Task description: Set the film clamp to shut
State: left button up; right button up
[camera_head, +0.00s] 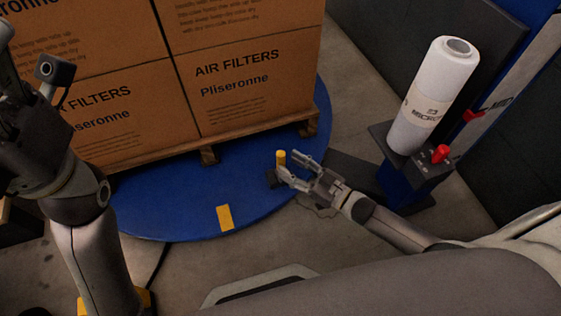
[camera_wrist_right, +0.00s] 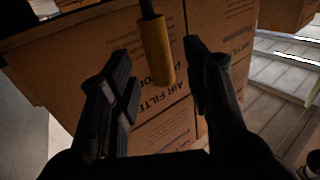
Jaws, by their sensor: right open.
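A yellow cylindrical grip (camera_head: 281,158) stands upright at the right edge of the blue turntable, with a dark part at its foot; it looks like the film clamp's lever. My right gripper (camera_head: 288,165) is open, its fingers around or close beside the grip. In the right wrist view the yellow grip (camera_wrist_right: 158,52) hangs from a dark rod and shows between the two spread fingers (camera_wrist_right: 160,75); contact cannot be told. Which setting the clamp has cannot be read. My left gripper (camera_head: 8,45) is at the upper left, partly cut off, its fingers unclear.
Stacked brown filter boxes (camera_head: 240,85) stand on a wooden pallet (camera_head: 209,155) on the blue turntable (camera_head: 180,215), which has a yellow mark. A white film roll (camera_head: 433,95) stands on a column carriage at right, with a red knob (camera_head: 440,153) beside it.

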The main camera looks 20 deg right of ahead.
aim_at(281, 159)
jog(key=shift+b+x, duration=0.65)
jog(key=shift+x, duration=1.55)
grip_shut()
